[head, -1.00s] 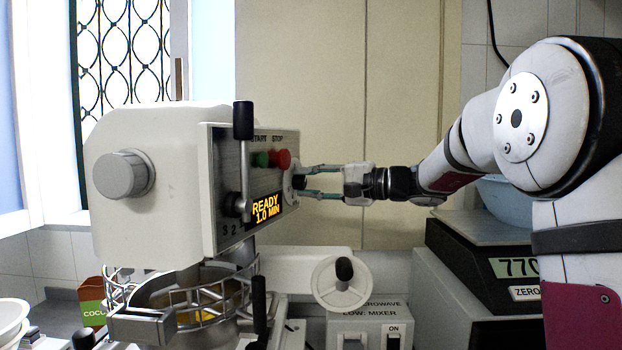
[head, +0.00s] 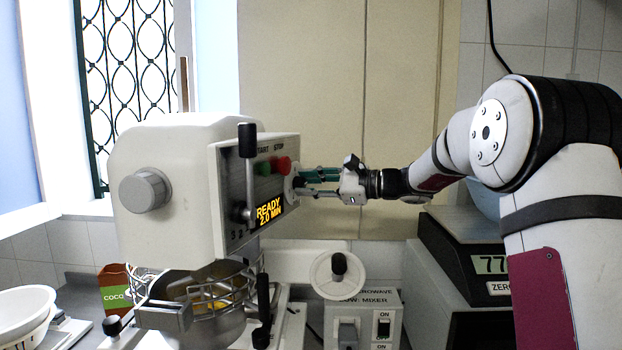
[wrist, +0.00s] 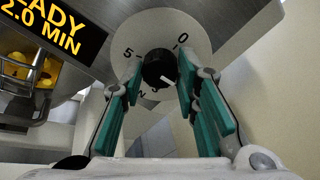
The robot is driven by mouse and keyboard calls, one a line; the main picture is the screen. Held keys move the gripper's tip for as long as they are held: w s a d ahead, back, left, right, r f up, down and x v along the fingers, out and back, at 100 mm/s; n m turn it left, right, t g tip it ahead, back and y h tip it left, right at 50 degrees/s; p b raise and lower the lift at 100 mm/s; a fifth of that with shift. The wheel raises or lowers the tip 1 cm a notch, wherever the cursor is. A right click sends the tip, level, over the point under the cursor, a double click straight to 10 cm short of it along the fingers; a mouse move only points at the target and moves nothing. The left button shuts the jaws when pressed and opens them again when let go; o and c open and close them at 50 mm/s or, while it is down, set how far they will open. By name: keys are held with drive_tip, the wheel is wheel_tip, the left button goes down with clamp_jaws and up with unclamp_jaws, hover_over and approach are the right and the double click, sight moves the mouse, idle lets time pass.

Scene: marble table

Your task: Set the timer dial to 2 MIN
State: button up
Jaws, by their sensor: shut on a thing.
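The timer dial is a black knob (wrist: 159,68) on a round white plate (wrist: 160,25) in the wrist view, with 0 and 5 readable on it. The knob's white mark points to the lower right. My gripper (wrist: 162,84) is shut on the knob, its green-padded fingers on either side. In the head view my gripper (head: 302,182) reaches from the right to the mixer's panel, and its fingers hide most of the dial. The display (head: 269,212) reads READY 2.0 MIN, and the wrist view's display (wrist: 62,22) also shows 2.0 MIN.
A black-handled lever (head: 247,142) stands left of the display. The bowl with its wire guard (head: 205,300) is below. A scale (head: 465,240) stands at right under my arm.

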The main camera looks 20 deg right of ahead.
drive_tip(key=shift+m+p, duration=0.55)
drive_tip(key=shift+m, duration=0.65)
drive_tip(key=shift+f, duration=0.1)
drive_tip(key=o, duration=1.2)
drive_tip(key=shift+c, duration=0.2)
drive_tip(key=v, duration=1.2)
